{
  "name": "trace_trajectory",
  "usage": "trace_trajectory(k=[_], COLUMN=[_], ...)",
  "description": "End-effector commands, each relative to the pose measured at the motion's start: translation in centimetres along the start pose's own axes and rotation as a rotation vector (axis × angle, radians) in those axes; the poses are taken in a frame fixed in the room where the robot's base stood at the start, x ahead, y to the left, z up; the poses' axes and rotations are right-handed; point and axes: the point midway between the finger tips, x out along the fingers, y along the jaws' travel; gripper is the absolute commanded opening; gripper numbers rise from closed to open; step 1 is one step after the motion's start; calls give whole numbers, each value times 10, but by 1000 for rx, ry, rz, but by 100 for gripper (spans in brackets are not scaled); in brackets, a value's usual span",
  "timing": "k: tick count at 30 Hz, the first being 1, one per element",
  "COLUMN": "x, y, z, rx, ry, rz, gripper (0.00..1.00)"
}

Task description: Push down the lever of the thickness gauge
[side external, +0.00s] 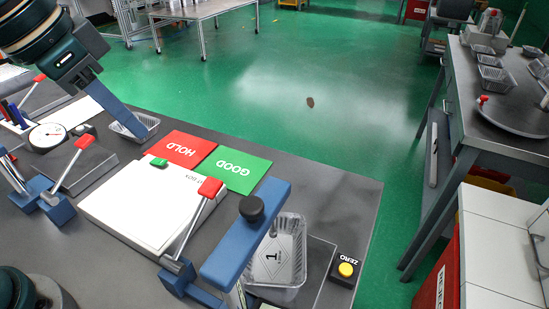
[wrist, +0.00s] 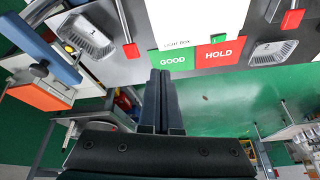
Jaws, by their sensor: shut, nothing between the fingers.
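The round white dial (side external: 47,136), which looks like the thickness gauge, stands at the left of the bench in the side view. A raised, slanted lever with a red tip (side external: 85,141) is to its right; I cannot tell for sure that it belongs to the gauge. A red lever tip also shows at the upper right of the wrist view (wrist: 291,19). My gripper (side external: 140,131) is shut and empty, with its blue fingers pointing down near a foil tray (side external: 147,122). It is apart from the lever. The shut fingers also show in the wrist view (wrist: 160,74).
The white light box (side external: 135,215) has another raised red-tipped lever (side external: 210,187) at its right. Red HOLD (side external: 188,148) and green GOOD (side external: 236,170) cards lie behind it. A blue arm with a black knob (side external: 251,208) stands beside foil tray 1 (side external: 291,228).

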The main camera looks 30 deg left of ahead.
Motion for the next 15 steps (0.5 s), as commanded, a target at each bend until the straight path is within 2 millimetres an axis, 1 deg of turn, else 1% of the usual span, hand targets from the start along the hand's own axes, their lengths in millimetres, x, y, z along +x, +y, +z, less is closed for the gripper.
trace_trajectory(k=[1, 4, 9, 12, 15], x=[-6, -10, -2, 8, 16], y=[-4, -10, -14, -13, -11], z=[13, 38, 80, 97, 108], rx=[-33, -99, -200, -239, -260], ry=[24, 57, 93, 93, 78], rz=[-17, -47, -86, -94, -94], gripper=[0, 0, 0, 0, 0])
